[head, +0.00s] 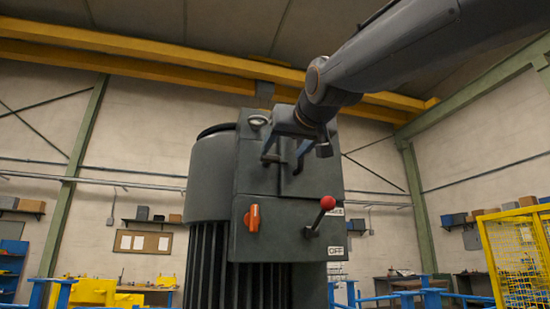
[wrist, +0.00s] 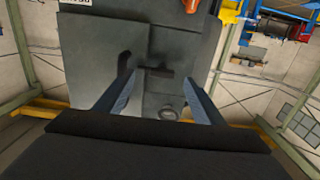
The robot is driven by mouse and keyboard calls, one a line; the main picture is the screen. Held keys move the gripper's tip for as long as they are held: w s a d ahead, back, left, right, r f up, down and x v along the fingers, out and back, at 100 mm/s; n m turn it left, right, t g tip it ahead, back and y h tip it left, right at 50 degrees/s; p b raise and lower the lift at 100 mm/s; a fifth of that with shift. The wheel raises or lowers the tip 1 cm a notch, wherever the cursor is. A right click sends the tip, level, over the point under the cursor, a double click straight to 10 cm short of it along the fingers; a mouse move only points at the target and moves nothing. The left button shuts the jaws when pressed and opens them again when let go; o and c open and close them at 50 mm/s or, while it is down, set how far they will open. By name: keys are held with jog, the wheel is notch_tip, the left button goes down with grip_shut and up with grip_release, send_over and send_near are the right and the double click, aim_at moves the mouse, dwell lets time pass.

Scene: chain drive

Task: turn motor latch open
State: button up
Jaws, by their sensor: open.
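The motor (head: 205,180) is a large dark grey ribbed body with a flat box (head: 285,240) on its front. An orange handle (head: 252,218) stands upright on the box's lower left; its end shows at the top of the wrist view (wrist: 190,5). A small dark bar (wrist: 160,72) on the box face lies crosswise between my fingers in the wrist view; it may be the latch, and I cannot tell whether they touch it. My gripper (head: 282,164) is open in front of the upper box and partly hides it; it also shows in the wrist view (wrist: 159,80).
A lever with a red ball (head: 327,202) sticks out at the box's right, below my gripper, by an OFF label (head: 335,251). A round lamp (head: 257,121) sits at the box's top left. A yellow fence (head: 515,250) stands at the far right.

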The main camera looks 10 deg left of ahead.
aim_at(271, 156)
jog(key=w+a+p, duration=0.1)
jog(key=w, duration=0.1)
jog(key=w+a+r+p, duration=0.1)
jog(key=w+a, duration=0.1)
jog(key=w+a+p, duration=0.1)
jog(key=w, duration=0.1)
jog(key=shift+a+r, duration=0.2)
jog(key=shift+r, duration=0.15)
jog(key=c, duration=1)
jog(key=shift+c, duration=0.2)
